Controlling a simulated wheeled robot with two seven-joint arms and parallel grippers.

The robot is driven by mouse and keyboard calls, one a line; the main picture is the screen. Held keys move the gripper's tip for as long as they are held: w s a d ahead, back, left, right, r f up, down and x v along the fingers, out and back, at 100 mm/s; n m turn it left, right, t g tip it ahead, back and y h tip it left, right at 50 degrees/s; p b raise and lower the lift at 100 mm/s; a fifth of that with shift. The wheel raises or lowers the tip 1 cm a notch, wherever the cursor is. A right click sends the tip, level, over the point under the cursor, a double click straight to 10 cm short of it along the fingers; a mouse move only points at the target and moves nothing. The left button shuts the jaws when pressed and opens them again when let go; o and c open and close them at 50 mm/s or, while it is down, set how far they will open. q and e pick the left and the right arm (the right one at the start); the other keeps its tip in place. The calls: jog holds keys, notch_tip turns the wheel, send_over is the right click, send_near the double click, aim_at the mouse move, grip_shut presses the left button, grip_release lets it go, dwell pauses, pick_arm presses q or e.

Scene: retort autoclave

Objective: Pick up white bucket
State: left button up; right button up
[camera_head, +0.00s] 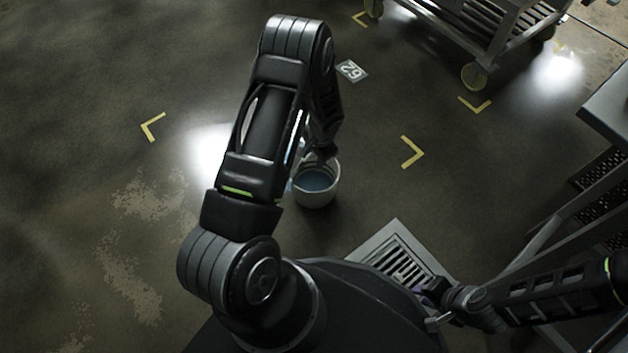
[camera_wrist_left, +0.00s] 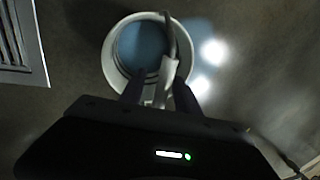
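The white bucket (camera_head: 318,202) stands upright on the floor, with a bluish inside. In the left wrist view the bucket (camera_wrist_left: 109,58) shows from above, and its raised handle (camera_wrist_left: 168,50) runs toward my left gripper (camera_wrist_left: 160,92). The two dark fingers are apart, with the handle's pale grip between them; I see no firm closing on it. In the head view my left gripper (camera_head: 322,155) is at the bucket's far rim, partly hidden by my arm. My right gripper (camera_head: 432,302) is at the lower right, away from the bucket, and its fingers are too small to read.
A floor drain grate (camera_head: 397,262) lies right of my base. A metal cart (camera_head: 490,35) stands at the top right, and a metal table frame (camera_head: 590,170) at the right edge. Yellow corner marks lie on the floor. The floor left of the bucket is clear.

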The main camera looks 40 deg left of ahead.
pick_arm(q)
grip_shut()
dwell(1.2)
